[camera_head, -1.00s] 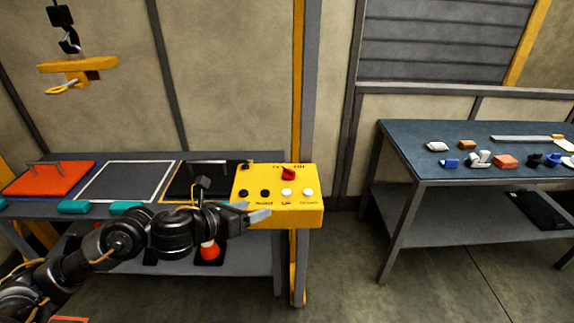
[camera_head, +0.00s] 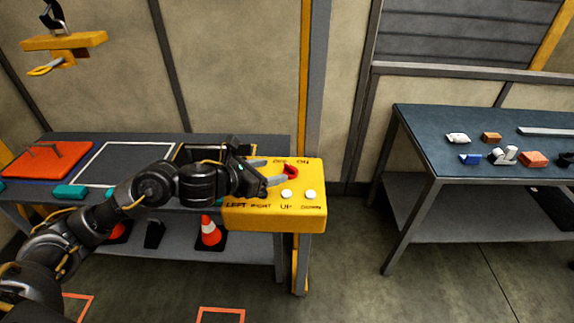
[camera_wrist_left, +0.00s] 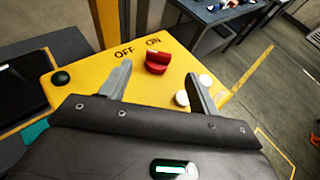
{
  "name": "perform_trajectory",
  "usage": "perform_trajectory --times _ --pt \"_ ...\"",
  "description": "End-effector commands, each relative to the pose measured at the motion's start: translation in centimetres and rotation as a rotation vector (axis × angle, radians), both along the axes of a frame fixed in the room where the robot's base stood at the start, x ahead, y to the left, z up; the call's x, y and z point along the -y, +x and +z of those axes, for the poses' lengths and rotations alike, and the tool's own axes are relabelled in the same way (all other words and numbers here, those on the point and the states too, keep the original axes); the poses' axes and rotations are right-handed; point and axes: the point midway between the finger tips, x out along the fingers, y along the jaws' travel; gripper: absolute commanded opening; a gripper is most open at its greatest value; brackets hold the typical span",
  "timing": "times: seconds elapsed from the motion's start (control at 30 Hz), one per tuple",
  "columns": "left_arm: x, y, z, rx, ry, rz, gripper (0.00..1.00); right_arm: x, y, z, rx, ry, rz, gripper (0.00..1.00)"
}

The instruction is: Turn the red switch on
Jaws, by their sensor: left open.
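The red switch (camera_head: 291,171) is a knob on top of a yellow control box, under OFF and ON labels. In the left wrist view the red switch (camera_wrist_left: 157,61) stands just beyond my fingertips, and its ridge lies crosswise, with OFF to its left and ON above it. My left gripper (camera_head: 277,171) is open, its two grey fingers reaching over the box toward the switch. In the left wrist view the left gripper (camera_wrist_left: 158,72) has its fingers spread on either side, below the switch. Whether they touch it I cannot tell. My right gripper is not seen.
The yellow box (camera_head: 275,218) also carries white buttons (camera_head: 310,194) close to the fingers and a black button (camera_wrist_left: 61,78). A blue-topped table (camera_head: 430,140) with several small parts stands right. A yellow hoist piece (camera_head: 65,42) hangs upper left.

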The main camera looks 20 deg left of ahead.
Motion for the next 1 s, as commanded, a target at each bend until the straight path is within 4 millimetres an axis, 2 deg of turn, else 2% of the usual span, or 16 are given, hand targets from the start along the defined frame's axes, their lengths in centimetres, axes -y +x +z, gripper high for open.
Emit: perform_trajectory --times 0.1,0.3,0.5,0.77,0.83,1.0 --pt "1.3 1.9 -0.7 -0.003 -0.005 0.000 0.62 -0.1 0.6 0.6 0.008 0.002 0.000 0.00" --pt "2.7 4.4 -1.9 -0.001 -0.002 0.000 0.62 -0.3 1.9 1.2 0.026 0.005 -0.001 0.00" --pt "3.3 5.5 -2.5 0.000 -0.002 -0.001 0.62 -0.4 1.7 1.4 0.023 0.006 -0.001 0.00" --pt "3.4 5.6 -2.6 0.001 0.000 -0.001 0.62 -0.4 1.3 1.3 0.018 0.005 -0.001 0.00" --pt "3.4 5.6 -2.6 0.001 0.000 -0.001 0.57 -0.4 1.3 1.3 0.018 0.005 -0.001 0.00" --pt "3.4 5.6 -2.6 0.001 0.000 -0.001 0.34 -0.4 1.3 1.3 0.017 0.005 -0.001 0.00"
